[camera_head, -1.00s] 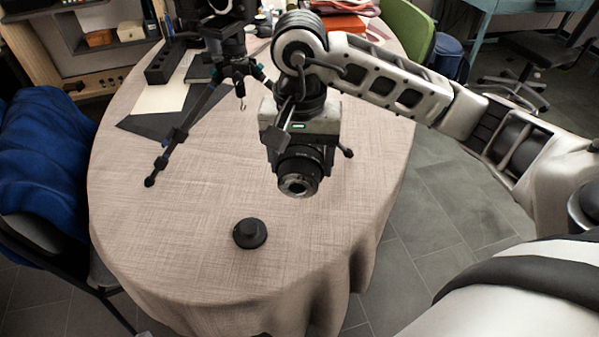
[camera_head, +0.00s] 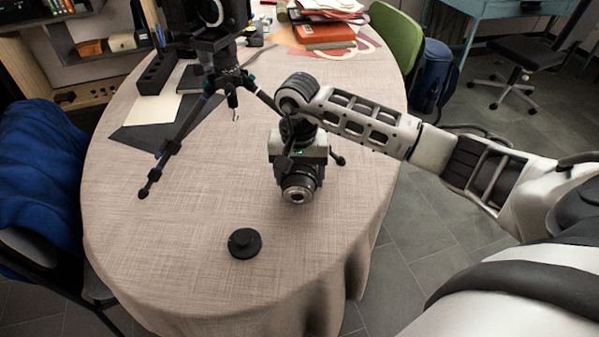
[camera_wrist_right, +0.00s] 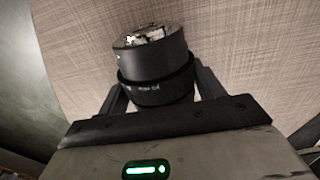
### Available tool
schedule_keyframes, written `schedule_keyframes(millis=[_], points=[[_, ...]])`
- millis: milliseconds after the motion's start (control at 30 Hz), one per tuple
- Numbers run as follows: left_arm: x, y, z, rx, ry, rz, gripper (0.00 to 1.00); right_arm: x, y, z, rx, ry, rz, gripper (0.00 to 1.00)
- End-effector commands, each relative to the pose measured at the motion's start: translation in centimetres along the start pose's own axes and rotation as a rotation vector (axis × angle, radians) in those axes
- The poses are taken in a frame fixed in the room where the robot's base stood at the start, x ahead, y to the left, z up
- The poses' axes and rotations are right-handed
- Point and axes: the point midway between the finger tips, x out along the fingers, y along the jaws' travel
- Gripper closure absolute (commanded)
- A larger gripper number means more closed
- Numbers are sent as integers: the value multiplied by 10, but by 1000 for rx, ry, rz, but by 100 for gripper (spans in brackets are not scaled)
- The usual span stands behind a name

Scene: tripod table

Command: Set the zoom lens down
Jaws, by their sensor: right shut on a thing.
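The zoom lens (camera_head: 299,188) is a black cylinder with a ringed barrel. My right gripper (camera_head: 298,172) is shut on it, with the lens's metal-rimmed end towards the head camera. In the right wrist view, the lens (camera_wrist_right: 152,72) sits between the two dark fingers of the gripper (camera_wrist_right: 160,90), with the tablecloth behind it. It is over the right part of the table (camera_head: 190,240), low; I cannot tell whether it touches the cloth. My left gripper is not in view.
A round black stepped piece (camera_head: 244,243) lies on the cloth, left and nearer. A black tripod (camera_head: 228,80) bearing a camera (camera_head: 207,14) stands at the back, one leg spread left. The table's right edge is close.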

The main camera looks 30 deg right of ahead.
Motion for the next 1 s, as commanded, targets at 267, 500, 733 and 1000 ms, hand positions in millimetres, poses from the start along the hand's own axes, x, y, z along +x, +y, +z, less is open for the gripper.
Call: schedule_keyframes(millis=[267, 500, 733, 1000], points=[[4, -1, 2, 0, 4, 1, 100, 3, 0, -1, 1, 3, -3, 70], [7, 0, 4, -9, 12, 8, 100, 11, 0, 0, 1, 1, -1, 70], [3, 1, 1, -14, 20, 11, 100, 16, 1, 2, 1, -5, 5, 16], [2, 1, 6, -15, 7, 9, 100, 14, 0, 1, 1, -2, 0, 11]])
